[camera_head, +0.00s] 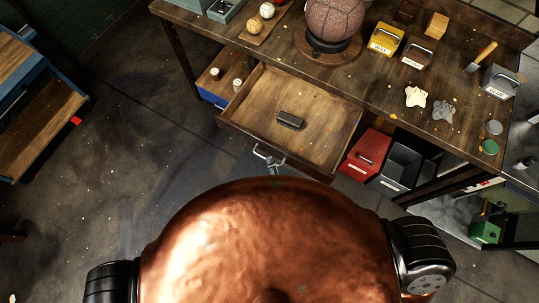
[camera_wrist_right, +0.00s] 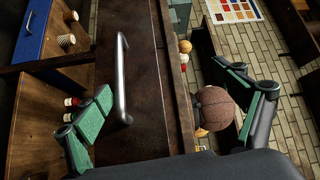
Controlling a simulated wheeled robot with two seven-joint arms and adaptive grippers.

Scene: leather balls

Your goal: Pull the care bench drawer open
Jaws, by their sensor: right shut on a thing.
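The care bench (camera_head: 380,95) is a brown wooden bench. Its drawer (camera_head: 325,140) stands well out from under the top, showing its bare wooden inside. A small dark block (camera_head: 290,120) lies in it. The silver bar handle (camera_head: 268,157) is on the drawer front, and the bar also shows in the right wrist view (camera_wrist_right: 121,75). My left gripper is not in view.
A basketball (camera_head: 334,20) on a stand, a yellow bin (camera_head: 385,39) and other small things stand on the bench top. A red bin (camera_head: 364,155) and a grey bin (camera_head: 398,165) are below, right of the drawer. Floor is clear to the left, before a blue-edged shelf (camera_head: 40,110).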

